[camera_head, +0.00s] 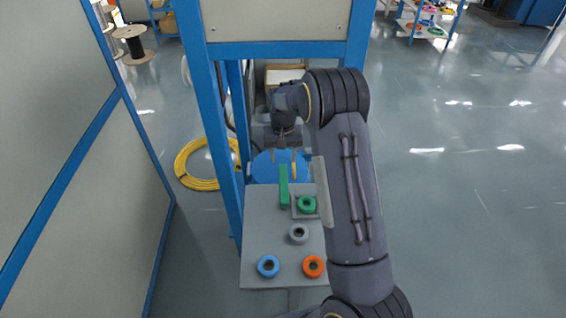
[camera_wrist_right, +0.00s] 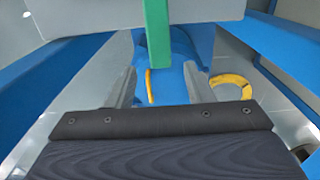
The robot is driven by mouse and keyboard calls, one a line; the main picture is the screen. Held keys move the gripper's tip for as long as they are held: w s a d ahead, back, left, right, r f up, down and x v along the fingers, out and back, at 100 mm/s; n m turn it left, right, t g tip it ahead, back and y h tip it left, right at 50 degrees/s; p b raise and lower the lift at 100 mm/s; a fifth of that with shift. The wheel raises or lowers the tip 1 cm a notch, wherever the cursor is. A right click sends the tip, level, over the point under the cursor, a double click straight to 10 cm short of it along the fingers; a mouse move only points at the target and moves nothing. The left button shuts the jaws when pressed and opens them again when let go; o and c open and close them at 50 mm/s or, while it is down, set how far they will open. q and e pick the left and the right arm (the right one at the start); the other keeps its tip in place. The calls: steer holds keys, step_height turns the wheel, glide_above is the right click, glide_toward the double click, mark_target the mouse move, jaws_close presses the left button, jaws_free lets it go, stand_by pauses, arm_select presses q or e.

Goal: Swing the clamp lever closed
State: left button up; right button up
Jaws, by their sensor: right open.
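The green bar (camera_head: 284,186), which looks like the clamp lever, extends from the far edge of a grey table (camera_head: 262,225). In the right wrist view the green bar (camera_wrist_right: 157,35) comes down from the grey board's edge and ends between the fingers in the picture. My right gripper (camera_head: 284,162) is just beyond the bar's far end in the head view. It is open, with a finger on each side in the right wrist view (camera_wrist_right: 160,88). Nothing is held; exact depth between bar and fingers is unclear. My left gripper is not in view.
Green (camera_head: 307,204), grey (camera_head: 298,233), blue (camera_head: 268,266) and orange (camera_head: 313,266) rings lie on the table. A blue frame (camera_head: 222,130) rises beside it. A blue round object (camera_head: 265,172) sits beyond the table. A yellow coil (camera_head: 192,182) lies on the floor.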

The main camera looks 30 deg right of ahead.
mark_target(283, 167)
steer(key=shift+f+p, duration=0.3)
steer(key=shift+f, duration=1.8)
jaws_close()
